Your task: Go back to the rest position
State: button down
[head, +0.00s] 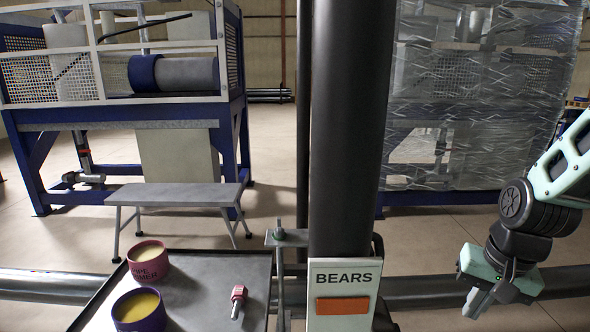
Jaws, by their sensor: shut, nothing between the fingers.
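My gripper (478,302) hangs at the lower right of the head view, at the end of my mint-green and black arm. Its fingers point down and to the left and are shut with nothing between them. It is apart from the dark upright pipe and the tray, to the right of both. The floor shows below and around it, and a horizontal dark pipe (420,292) runs behind it.
A thick black pipe (345,130) stands upright mid-view, with a "BEARS" sign (343,296) at its foot. Left of it, a grey tray (205,262) holds two tubs (148,262) and a small red-and-metal item (238,298). Behind stand a bench (175,194), blue-framed machinery (120,115) and a wrapped unit (470,110).

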jog(key=s+a+r+n, duration=0.2)
jog(key=s+a+n, duration=0.2)
jog(key=s+a, duration=0.1)
jog(key=s+a+r+n+g+p, duration=0.1)
jog(key=s+a+r+n, duration=0.2)
jog(key=s+a, duration=0.3)
jog(key=s+a+r+n+p, duration=0.1)
jog(key=s+a+r+n, duration=0.1)
jog(key=s+a+n, duration=0.3)
jog(key=shift+s+a+r+n+h, duration=0.15)
jog(key=shift+a+r+n+h, duration=0.2)
jog(key=shift+a, duration=0.2)
jog(key=shift+f, duration=0.1)
